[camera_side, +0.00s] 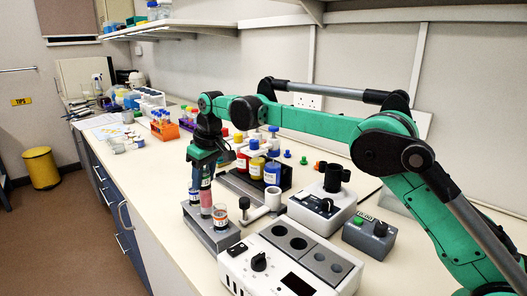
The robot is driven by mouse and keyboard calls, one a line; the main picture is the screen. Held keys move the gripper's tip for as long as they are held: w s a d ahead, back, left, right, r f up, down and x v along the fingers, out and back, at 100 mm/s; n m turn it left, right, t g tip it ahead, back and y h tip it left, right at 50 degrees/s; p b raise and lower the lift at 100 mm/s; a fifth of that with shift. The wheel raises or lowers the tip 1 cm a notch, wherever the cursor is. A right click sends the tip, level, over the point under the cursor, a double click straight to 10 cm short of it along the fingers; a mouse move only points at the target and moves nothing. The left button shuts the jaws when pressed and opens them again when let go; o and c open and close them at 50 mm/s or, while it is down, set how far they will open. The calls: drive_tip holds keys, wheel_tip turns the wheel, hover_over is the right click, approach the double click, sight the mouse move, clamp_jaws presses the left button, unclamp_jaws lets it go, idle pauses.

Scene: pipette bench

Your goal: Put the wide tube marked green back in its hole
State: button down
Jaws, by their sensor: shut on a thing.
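My gripper (205,178) points down over a grey block (212,238) near the front edge of the bench. It is shut on an upright tube (206,198) with pinkish contents. A green mark on this tube cannot be made out. The tube's lower end is over or at the block; whether it is in a hole I cannot tell. A dark-blue-banded tube (194,196) stands at the block's left. A clear tube with an orange-brown band (220,216) stands at its right, close to the held tube. The hole under the held tube is hidden.
A white device with round wells (262,264) stands right of the block. Behind it are another white device (322,207) and a grey box with a green button (368,236). A dark rack (240,186) of coloured-cap bottles stands behind my gripper. Bench left of the block is clear.

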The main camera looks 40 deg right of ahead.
sight(207, 201)
drive_tip(key=shift+s+x, duration=0.15)
drive_tip(key=shift+x, duration=0.5)
drive_tip(key=shift+s+x, duration=0.15)
drive_tip(key=shift+x, duration=0.45)
drive_tip(key=shift+d+f, duration=0.1)
drive_tip(key=shift+f, duration=1.95)
drive_tip(key=shift+c, duration=2.1)
unclamp_jaws()
